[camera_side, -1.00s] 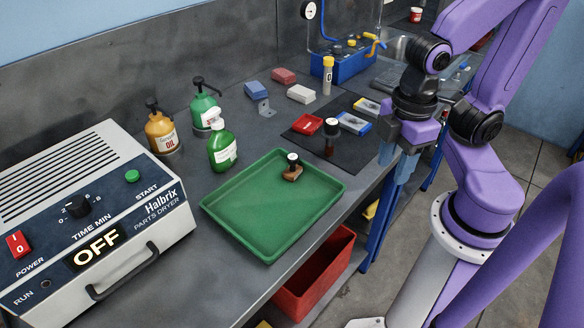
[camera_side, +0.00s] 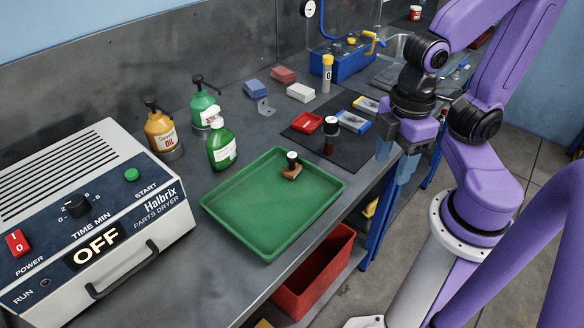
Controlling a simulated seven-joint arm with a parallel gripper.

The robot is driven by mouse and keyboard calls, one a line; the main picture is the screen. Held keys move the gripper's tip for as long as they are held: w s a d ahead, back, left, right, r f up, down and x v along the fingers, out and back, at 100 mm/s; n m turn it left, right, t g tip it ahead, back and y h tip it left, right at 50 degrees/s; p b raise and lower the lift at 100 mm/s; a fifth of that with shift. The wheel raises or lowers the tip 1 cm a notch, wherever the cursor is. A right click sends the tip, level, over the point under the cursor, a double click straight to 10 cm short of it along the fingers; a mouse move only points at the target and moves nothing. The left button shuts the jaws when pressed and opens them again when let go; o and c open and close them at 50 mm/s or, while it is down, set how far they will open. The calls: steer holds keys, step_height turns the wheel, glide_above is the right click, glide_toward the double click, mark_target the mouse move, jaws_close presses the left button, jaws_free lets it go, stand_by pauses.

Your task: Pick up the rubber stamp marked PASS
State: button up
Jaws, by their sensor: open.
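One rubber stamp (camera_side: 291,168) with a brown wooden base and a dark handle stands upright in the green tray (camera_side: 229,233), near its back edge. A second stamp (camera_side: 330,136), with a dark handle and a reddish-brown base, stands on the dark mat (camera_side: 350,154) beyond the tray. Both have white tops. The markings are too small to read, so I cannot tell which one says PASS. My gripper (camera_side: 393,166) is open and empty, pointing down at the bench's right edge. It is right of both stamps and apart from them.
A red ink pad (camera_side: 308,123) and blue-white boxes (camera_side: 353,121) lie at the mat. A yellow-capped tube (camera_side: 327,74) stands behind. Green bottles (camera_side: 221,146), an oil bottle (camera_side: 160,130) and the parts dryer (camera_side: 90,215) are left. A red bin (camera_side: 318,275) sits below the bench.

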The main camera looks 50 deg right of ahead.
steer(key=w+a+f+n+h, duration=0.1)
steer(key=w+a+n+h, duration=0.1)
steer(key=w+a+h, duration=0.3)
steer(key=w+a+n+h, duration=0.2)
steer(key=w+a, duration=0.1)
steer(key=w, duration=0.4)
steer(key=n+t+h, duration=0.2)
steer(key=n+h, duration=0.1)
steer(key=h, duration=0.3)
glide_toward(290, 157)
steer(key=shift+h, duration=0.3)
steer(key=x, duration=0.5)
steer(key=shift+s+d+f, duration=0.15)
steer(key=shift+f, duration=0.05)
steer(key=shift+x, duration=2.75)
steer(key=shift+f, duration=0.1)
jaws_close()
